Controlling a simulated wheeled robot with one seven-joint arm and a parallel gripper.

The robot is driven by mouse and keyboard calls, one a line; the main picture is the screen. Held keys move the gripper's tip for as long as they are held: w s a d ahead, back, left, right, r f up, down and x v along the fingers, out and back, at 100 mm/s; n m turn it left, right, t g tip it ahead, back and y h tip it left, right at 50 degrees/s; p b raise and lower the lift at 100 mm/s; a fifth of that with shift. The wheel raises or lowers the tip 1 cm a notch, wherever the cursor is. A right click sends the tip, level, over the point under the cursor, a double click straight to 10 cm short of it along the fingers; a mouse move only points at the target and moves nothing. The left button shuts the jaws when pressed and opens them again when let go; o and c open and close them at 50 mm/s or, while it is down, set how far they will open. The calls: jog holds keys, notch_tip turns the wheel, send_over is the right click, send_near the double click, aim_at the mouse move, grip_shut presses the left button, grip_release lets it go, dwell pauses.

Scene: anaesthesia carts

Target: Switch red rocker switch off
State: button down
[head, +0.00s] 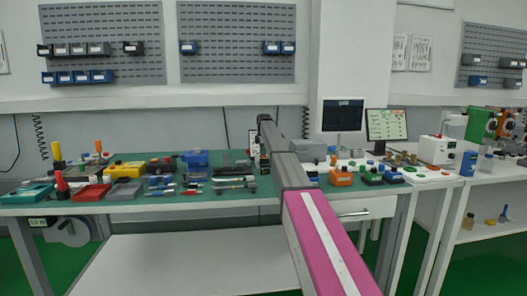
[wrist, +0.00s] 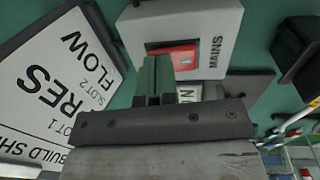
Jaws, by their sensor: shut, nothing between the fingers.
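The red rocker switch (wrist: 184,57) sits in a dark frame on a white box (wrist: 218,20) marked MAINS, at the top middle of the wrist view. My gripper (wrist: 156,68) is shut and empty. Its fingertips are just left of the red rocker and overlap the lower left of its frame. I cannot tell whether they touch it. In the head view my gripper (head: 263,165) is over the back of the green bench, and my arm hides the switch there.
A white sign (wrist: 50,85) reading RES and FLOW is left of the box in the wrist view. A dark block (wrist: 296,45) is at the right. In the head view, tools and trays cover the green bench (head: 235,208), with a monitor (head: 343,115) to the right.

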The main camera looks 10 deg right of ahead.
jog(key=shift+f, duration=0.2)
jog(key=shift+s, duration=0.15)
jog(key=shift+s+r, duration=0.15)
jog(key=shift+s, duration=0.45)
jog(key=shift+r, duration=0.1)
